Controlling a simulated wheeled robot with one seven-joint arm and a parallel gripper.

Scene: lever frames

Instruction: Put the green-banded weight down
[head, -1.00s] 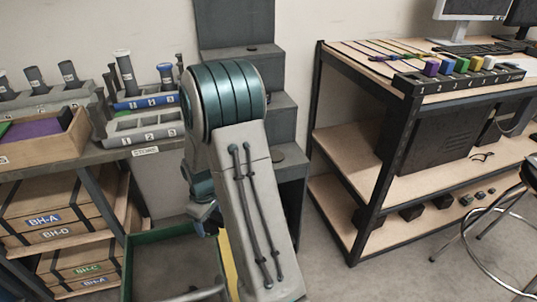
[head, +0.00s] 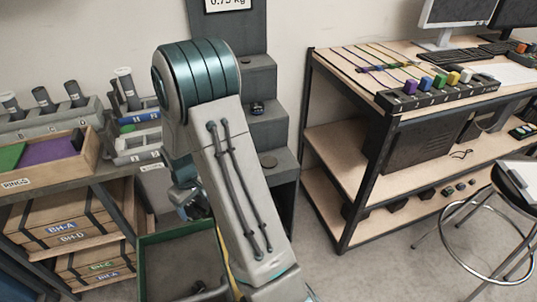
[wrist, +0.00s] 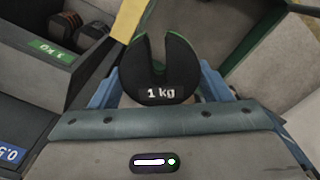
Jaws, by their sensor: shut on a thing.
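The green-banded weight (wrist: 160,78) is a black slotted disc marked "1 kg" with a green edge, seen close up in the wrist view. My gripper (wrist: 159,84) is shut on it, with a blue finger on each side and the slot pointing up in the picture. In the head view my gripper (head: 186,195) is mostly hidden behind my arm, low over the shelf side, and the weight cannot be made out there. A compartment with a green "1 kg" label (wrist: 48,50) lies left of the weight in the wrist view and holds dark weights.
A green-rimmed bin (head: 182,238) stands below my gripper. Grey steps (head: 264,128) stand behind my arm, with a small blue-banded piece (head: 257,108) on one. A shelf bench (head: 348,190) is at right, a stool (head: 512,195) beside it. A "0.5" blue label (wrist: 12,154) shows at lower left.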

